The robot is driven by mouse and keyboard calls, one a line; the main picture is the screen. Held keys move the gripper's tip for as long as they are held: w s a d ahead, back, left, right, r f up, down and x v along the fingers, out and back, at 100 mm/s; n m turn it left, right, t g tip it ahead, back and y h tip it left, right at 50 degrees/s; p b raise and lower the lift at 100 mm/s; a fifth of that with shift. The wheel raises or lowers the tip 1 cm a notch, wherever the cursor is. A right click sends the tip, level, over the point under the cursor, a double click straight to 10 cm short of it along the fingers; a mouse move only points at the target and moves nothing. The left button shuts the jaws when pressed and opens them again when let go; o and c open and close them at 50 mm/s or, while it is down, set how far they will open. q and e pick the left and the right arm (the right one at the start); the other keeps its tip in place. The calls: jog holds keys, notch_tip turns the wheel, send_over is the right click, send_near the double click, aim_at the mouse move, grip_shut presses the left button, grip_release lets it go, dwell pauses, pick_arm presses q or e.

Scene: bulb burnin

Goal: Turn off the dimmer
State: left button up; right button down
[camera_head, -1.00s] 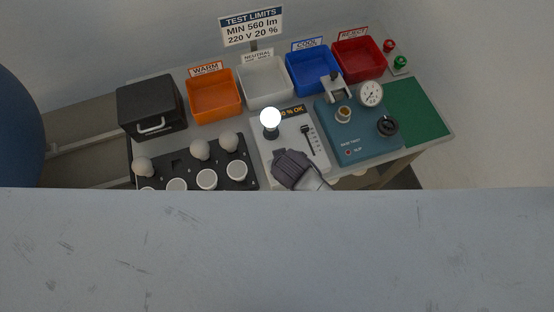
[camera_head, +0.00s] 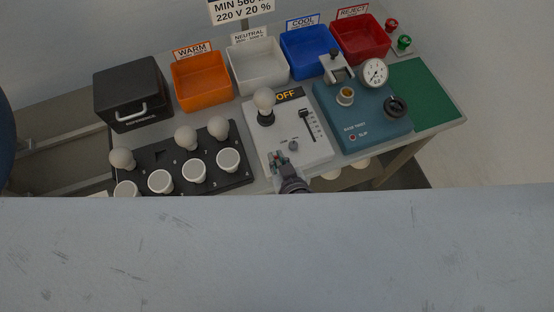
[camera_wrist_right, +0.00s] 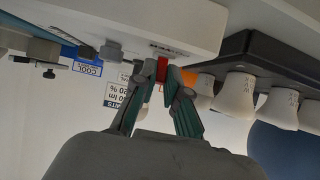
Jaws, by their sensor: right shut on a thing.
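The dimmer (camera_head: 312,152) is a white box on the table with a slider (camera_head: 307,124), a grey knob (camera_head: 293,145) and a small display (camera_head: 288,95) that reads OFF. An unlit bulb (camera_head: 264,101) stands upright in its socket. My right gripper (camera_head: 276,160) is at the dimmer's near left corner. In the right wrist view, the dimmer's white body (camera_wrist_right: 170,22) is at the top, and the gripper (camera_wrist_right: 162,78) is shut on a small red switch (camera_wrist_right: 162,67) at it. The fingers partly hide the switch. My left gripper is not in view.
A black tray of bulbs and white cups (camera_head: 237,178) is close on the left. A teal base tester (camera_head: 358,125) stands on the right. Orange (camera_head: 203,97), white (camera_head: 262,80), blue and red bins line the back. A black box (camera_head: 130,85) is at back left.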

dwell(0.4)
jog(key=c, duration=1.2)
grip_release()
jog(key=shift+s, duration=0.15)
jog(key=v, duration=1.1)
jog(key=shift+s+r, duration=0.15)
jog(key=shift+s, duration=0.2)
jog(key=shift+d, duration=0.15)
